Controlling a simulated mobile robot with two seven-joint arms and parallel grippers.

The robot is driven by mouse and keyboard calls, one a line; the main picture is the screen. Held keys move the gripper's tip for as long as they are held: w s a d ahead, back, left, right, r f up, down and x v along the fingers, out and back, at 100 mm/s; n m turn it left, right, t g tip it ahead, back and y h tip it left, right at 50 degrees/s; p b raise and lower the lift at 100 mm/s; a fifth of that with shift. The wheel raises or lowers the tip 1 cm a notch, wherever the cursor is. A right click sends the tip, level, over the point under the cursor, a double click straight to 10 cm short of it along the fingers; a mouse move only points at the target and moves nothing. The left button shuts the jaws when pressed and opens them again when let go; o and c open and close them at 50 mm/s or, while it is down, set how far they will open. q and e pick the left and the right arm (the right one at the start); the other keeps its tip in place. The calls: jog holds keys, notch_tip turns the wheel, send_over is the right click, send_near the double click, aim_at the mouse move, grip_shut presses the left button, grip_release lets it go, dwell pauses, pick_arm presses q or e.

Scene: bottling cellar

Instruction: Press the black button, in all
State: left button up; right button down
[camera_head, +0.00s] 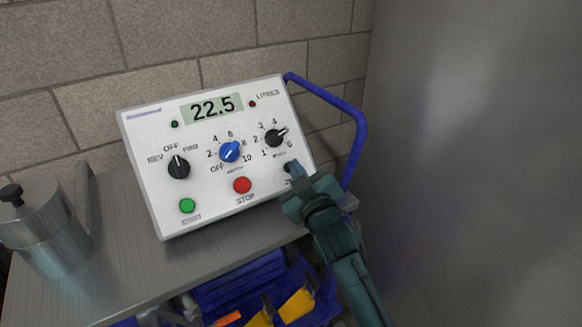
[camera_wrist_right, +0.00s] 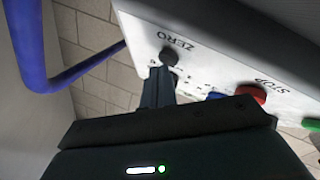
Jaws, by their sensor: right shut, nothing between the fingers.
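The black button (camera_wrist_right: 169,55) sits beside the word ZERO in the right wrist view. In the head view it shows as a dark spot (camera_head: 289,167) at the lower right of the white control panel (camera_head: 215,205). My right gripper (camera_head: 296,172) is shut, with nothing between its fingers. Its fingertips (camera_wrist_right: 162,72) are right at the button; I cannot tell whether they touch it. The panel's display (camera_head: 212,108) reads 22.5. My left gripper is not in view.
The panel also bears a red STOP button (camera_head: 242,185), a green START button (camera_head: 187,205), a blue knob (camera_head: 230,152) and two black knobs. A metal pot (camera_head: 45,235) stands left on the grey bench (camera_head: 120,275). A blue tube frame (camera_head: 355,125) and grey metal surface (camera_head: 480,170) lie right.

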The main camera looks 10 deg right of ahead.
jog(key=shift+w+a+f, duration=0.1)
jog(key=shift+w+f, duration=0.05)
jog(key=shift+w, duration=0.05)
dwell(0.3)
dwell(0.3)
jog(key=shift+s+d+r+p, duration=0.2)
jog(key=shift+s+r+p, duration=0.3)
jog(key=shift+p, duration=0.3)
jog(key=shift+s+d, duration=0.1)
jog(key=shift+s, duration=0.05)
jog(key=s+r+p, duration=0.1)
jog(key=p, duration=0.1)
jog(key=s+d+r+p, duration=0.1)
jog(key=s+r+p, duration=0.1)
jog(key=p, duration=0.1)
jog(key=shift+s+d+r, duration=0.2)
jog(key=shift+s+r, duration=0.05)
dwell(0.4)
